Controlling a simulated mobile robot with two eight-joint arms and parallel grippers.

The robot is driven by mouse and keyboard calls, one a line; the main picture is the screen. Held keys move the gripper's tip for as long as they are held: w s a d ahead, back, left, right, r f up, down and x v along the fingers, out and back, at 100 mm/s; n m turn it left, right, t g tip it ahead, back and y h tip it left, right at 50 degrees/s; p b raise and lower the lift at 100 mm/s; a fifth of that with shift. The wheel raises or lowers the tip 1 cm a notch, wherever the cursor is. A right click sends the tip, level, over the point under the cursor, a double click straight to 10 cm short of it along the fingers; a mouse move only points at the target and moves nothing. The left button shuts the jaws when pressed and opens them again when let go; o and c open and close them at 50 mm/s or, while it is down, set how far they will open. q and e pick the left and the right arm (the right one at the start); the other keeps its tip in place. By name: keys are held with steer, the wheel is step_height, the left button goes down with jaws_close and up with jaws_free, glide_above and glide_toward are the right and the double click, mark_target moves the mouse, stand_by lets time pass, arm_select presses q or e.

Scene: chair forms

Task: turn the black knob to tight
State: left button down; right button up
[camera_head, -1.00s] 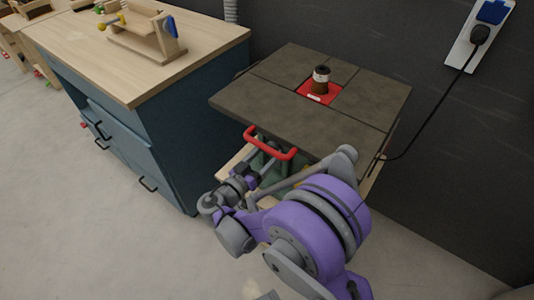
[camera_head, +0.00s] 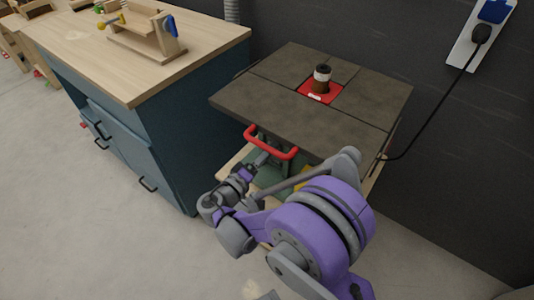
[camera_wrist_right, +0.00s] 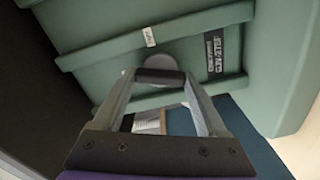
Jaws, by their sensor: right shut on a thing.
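A black knob (camera_wrist_right: 160,76) shows as a short dark bar between the fingertips in the right wrist view, in front of a round grey disc (camera_wrist_right: 187,60) on the green machine body (camera_wrist_right: 125,60). My right gripper (camera_wrist_right: 160,80) is shut on this knob, one finger at each end. In the head view, my right gripper (camera_head: 262,159) reaches under the dark tabletop, near the red handle, and the knob cannot be made out there. I cannot read the knob's turn. My left gripper is not in view.
The dark table (camera_head: 270,95) with a red insert (camera_head: 308,91) overhangs my right gripper. A blue cabinet (camera_head: 180,140) stands left. A black cable (camera_head: 440,110) hangs right. Open floor lies in front.

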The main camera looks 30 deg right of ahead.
steer(key=shift+n, duration=2)
steer(key=o, duration=1.3)
steer(key=shift+a, duration=0.1)
steer(key=v, duration=1)
steer(key=shift+s+a+p, duration=0.2)
steer(key=shift+a+p, duration=0.1)
steer(key=shift+p, duration=0.05)
steer(key=shift+f, duration=0.1)
